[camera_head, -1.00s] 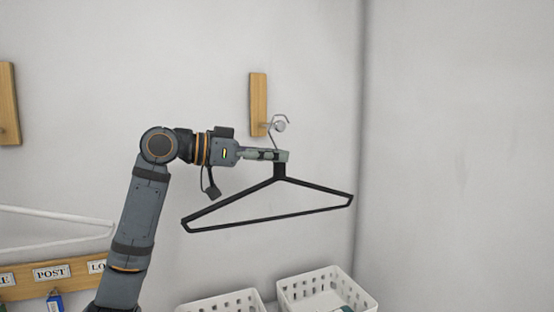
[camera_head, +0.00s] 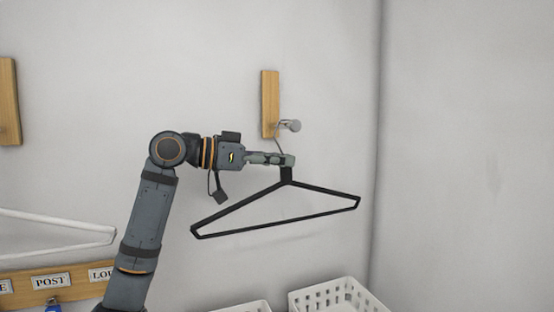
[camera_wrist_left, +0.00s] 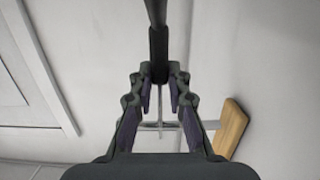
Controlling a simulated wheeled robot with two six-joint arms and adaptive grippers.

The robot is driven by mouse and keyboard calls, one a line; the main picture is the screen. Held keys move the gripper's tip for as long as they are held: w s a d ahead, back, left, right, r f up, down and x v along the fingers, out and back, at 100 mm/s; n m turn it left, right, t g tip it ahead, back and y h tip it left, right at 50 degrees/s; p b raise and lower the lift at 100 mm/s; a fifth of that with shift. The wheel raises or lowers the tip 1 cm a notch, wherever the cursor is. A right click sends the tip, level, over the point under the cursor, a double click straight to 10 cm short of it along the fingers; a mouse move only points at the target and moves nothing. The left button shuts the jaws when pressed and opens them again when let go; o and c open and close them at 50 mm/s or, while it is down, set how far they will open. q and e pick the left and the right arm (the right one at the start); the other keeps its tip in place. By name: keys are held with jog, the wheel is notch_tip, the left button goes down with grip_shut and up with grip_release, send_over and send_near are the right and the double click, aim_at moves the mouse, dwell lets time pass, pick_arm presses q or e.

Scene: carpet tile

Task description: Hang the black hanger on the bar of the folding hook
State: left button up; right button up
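The black hanger (camera_head: 272,224) hangs level from my left gripper (camera_head: 284,160), which is shut on its neck. The neck also shows between the fingers of my left gripper (camera_wrist_left: 160,85) in the left wrist view. The hanger's metal hook (camera_head: 278,136) rises above the fingers to the folding hook's round-ended bar (camera_head: 291,126). The hook's top appears at or just behind the bar; I cannot tell whether they touch. The folding hook's wooden board (camera_head: 270,103) is on the wall, and it also shows in the left wrist view (camera_wrist_left: 230,128). My right gripper is not in view.
Another wooden board (camera_head: 9,102) is on the wall at far left. A white hanger-like frame (camera_head: 60,242) is below it, above a labelled wooden rail (camera_head: 75,273). White baskets (camera_head: 335,291) stand below. A wall corner is to the right.

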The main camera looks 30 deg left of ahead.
pick_arm(q)
jog(key=shift+o, duration=1.2)
jog(key=shift+w+f, duration=0.1)
jog(key=shift+w, duration=0.15)
jog(key=shift+o, duration=1.1)
jog(key=shift+w, duration=0.1)
jog(key=shift+o, duration=0.5)
jog(key=shift+a, duration=0.15)
jog(key=shift+s, duration=0.4)
jog(key=shift+s+a, duration=0.3)
jog(key=shift+a, duration=0.15)
jog(key=v, duration=0.5)
jog(key=shift+s+a, duration=0.2)
jog(key=shift+s, duration=0.1)
jog(key=shift+s+a+r, duration=0.25)
jog(key=shift+s+a, duration=0.05)
jog(key=shift+s, duration=0.15)
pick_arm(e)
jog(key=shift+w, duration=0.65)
